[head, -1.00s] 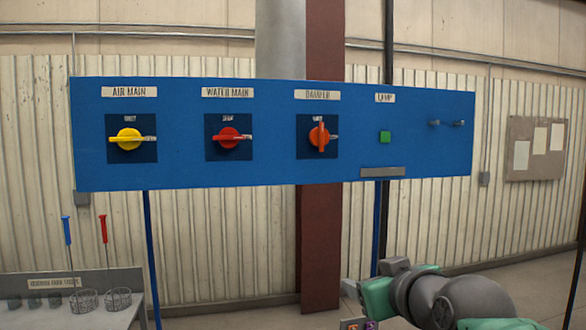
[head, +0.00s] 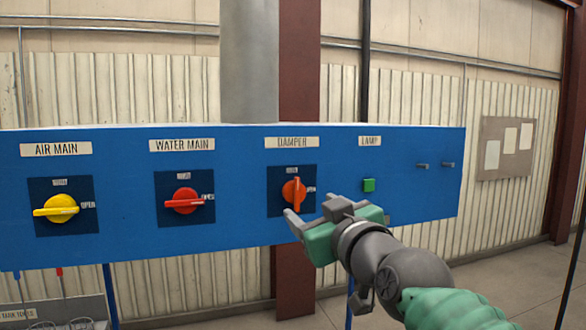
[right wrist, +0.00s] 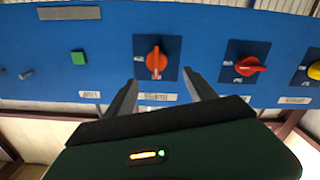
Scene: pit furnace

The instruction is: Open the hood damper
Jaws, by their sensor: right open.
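The orange-red damper knob (head: 293,191) sits on a dark square plate under the "DAMPER" label on the blue panel (head: 400,170). Its grip stands upright, while the "OPEN" mark is at its right. My right gripper (head: 300,222) is just in front of and below the knob in the head view, apart from it as far as I can tell. In the right wrist view, where the panel appears upside down, the knob (right wrist: 156,61) lies ahead between the two spread fingers (right wrist: 160,95). The gripper is open and empty. My left gripper does not show.
The red water main knob (head: 184,200) and yellow air main knob (head: 61,208) are to the left, both with level grips. A green lamp button (head: 368,185) is close to the right, then two small pegs (head: 435,165). Open space lies before the panel.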

